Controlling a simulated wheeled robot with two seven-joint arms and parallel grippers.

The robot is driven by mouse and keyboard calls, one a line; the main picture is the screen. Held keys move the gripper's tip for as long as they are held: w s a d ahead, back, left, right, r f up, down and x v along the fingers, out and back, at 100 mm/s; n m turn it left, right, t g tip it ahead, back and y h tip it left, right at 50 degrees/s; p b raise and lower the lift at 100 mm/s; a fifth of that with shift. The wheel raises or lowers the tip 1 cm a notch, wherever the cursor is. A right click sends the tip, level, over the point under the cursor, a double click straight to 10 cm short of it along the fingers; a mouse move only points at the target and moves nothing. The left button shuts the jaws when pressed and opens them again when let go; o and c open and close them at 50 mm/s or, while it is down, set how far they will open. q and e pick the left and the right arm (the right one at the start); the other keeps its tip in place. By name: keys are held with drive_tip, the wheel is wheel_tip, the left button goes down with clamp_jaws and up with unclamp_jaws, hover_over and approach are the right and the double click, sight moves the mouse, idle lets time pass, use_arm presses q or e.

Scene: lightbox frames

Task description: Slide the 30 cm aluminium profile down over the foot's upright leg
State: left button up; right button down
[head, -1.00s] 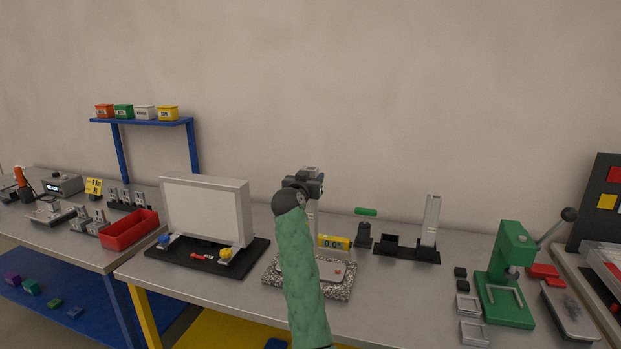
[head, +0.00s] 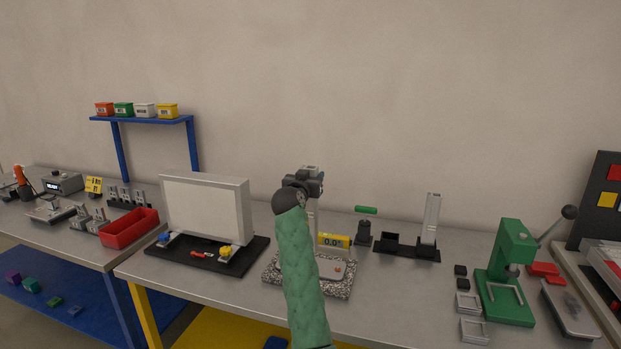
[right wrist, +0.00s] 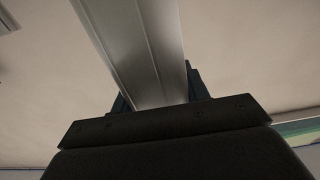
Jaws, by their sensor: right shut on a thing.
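My right gripper (head: 308,186) is above the granite block (head: 345,291) in the head view, partly behind my green-sleeved arm. It is shut on the aluminium profile (right wrist: 143,45), a grooved silver bar that runs up between the fingers in the right wrist view. In the head view a thin pale strip of the profile (head: 317,215) shows below the gripper, about upright. The foot's flat grey plate (head: 328,267) lies on the granite block. My arm covers part of it, and I cannot make out the upright leg or whether the profile is around it. My left gripper is not in view.
A yellow angle gauge (head: 334,241) reading 0.0° stands close behind the plate. A black rack (head: 408,251) with another upright silver piece (head: 431,218) is to the right, beside a green-handled clamp (head: 364,232). A white panel (head: 205,210) stands left. A green press (head: 508,275) is farther right.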

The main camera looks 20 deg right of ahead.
use_arm(q)
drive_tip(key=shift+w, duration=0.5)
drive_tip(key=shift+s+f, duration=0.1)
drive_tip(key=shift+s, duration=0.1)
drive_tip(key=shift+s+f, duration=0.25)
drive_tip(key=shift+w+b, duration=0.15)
drive_tip(key=shift+b, duration=0.2)
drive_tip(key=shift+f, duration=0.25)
